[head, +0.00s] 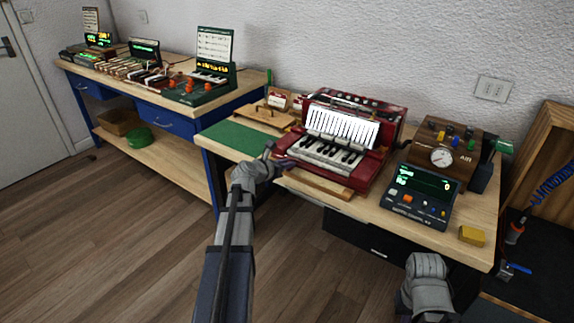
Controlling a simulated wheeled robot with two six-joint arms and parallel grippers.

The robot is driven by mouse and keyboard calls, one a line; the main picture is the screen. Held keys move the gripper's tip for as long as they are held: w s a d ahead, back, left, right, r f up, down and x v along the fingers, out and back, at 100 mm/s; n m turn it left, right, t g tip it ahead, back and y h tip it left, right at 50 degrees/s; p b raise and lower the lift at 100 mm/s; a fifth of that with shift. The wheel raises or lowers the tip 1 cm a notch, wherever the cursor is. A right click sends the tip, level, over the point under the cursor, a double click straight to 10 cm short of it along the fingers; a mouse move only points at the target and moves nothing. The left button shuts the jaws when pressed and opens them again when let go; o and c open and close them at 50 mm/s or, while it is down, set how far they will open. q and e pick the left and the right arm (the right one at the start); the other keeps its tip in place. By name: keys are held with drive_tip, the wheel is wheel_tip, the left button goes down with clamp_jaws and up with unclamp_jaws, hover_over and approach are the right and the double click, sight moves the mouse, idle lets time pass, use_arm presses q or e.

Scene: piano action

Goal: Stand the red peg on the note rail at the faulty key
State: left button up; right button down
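A red accordion-like instrument (371,170) with piano keys (318,152) and a row of white strips stands on the right bench. A light wooden strip (318,186) lies along its front edge; I cannot tell whether this is the note rail. No key stands out as faulty. I cannot pick out the red peg with certainty. My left gripper (278,157) is at the instrument's left front corner, its dark fingers apart, with nothing clearly seen between them. My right arm shows at the bottom right, but its gripper's fingers are not visible.
A dark display box (420,197) and a wooden block with a round gauge (441,157) stand right of the instrument. A yellow block (472,236) lies near the front corner. A green mat (238,139) is at left. Another bench (150,92) holds keyboards and small displays.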

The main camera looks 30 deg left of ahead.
use_arm(q)
drive_tip(key=o, duration=0.5)
drive_tip(key=shift+c, duration=0.2)
drive_tip(key=shift+r+p, duration=0.25)
drive_tip(key=shift+p, duration=0.1)
drive_tip(key=p+v, duration=0.4)
drive_tip(key=v, duration=0.8)
drive_tip(key=shift+f, duration=0.15)
